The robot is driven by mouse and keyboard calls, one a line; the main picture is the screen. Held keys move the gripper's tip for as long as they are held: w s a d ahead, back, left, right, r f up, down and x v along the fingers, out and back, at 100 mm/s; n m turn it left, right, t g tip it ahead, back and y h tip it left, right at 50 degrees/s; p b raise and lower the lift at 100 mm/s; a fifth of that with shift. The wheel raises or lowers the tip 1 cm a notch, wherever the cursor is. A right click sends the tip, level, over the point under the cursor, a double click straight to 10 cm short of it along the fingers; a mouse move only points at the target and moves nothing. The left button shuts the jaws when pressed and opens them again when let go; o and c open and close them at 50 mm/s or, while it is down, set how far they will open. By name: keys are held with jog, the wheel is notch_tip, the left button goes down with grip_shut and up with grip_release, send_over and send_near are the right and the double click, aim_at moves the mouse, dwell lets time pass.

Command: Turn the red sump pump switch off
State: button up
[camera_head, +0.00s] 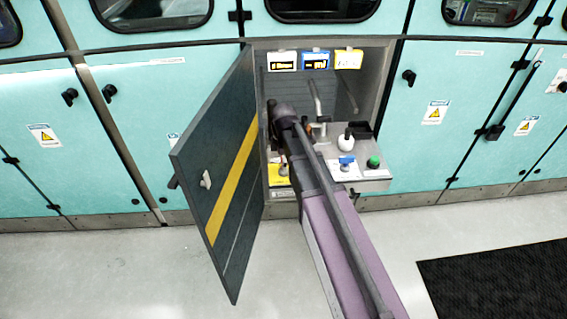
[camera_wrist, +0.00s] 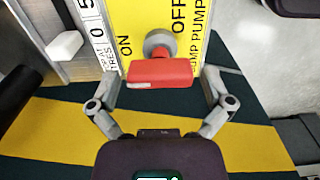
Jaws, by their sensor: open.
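The red switch (camera_wrist: 160,74) sits on a yellow panel (camera_wrist: 205,50) in the wrist view. It has a grey round base, with the word ON to its left and OFF to its upper right. The pump lettering is partly cut off. My gripper (camera_wrist: 161,82) is open, one finger on each side of the red handle, with visible gaps on both sides. I cannot tell which mark the handle points to. In the head view my arm reaches into the open cabinet; the yellow panel (camera_head: 279,173) shows partly, and the red switch and fingertips are hidden.
The cabinet door (camera_head: 228,170), dark with a yellow stripe, stands open left of my arm. A blue valve (camera_head: 346,160), a green knob (camera_head: 374,161) and a white round knob (camera_head: 345,142) are to the right. A black mat (camera_head: 500,283) lies on the floor.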

jog(key=c, duration=1)
jog(key=shift+o, duration=0.2)
jog(key=shift+m, duration=0.3)
jog(key=m, duration=1.7)
jog(key=shift+m, duration=0.3)
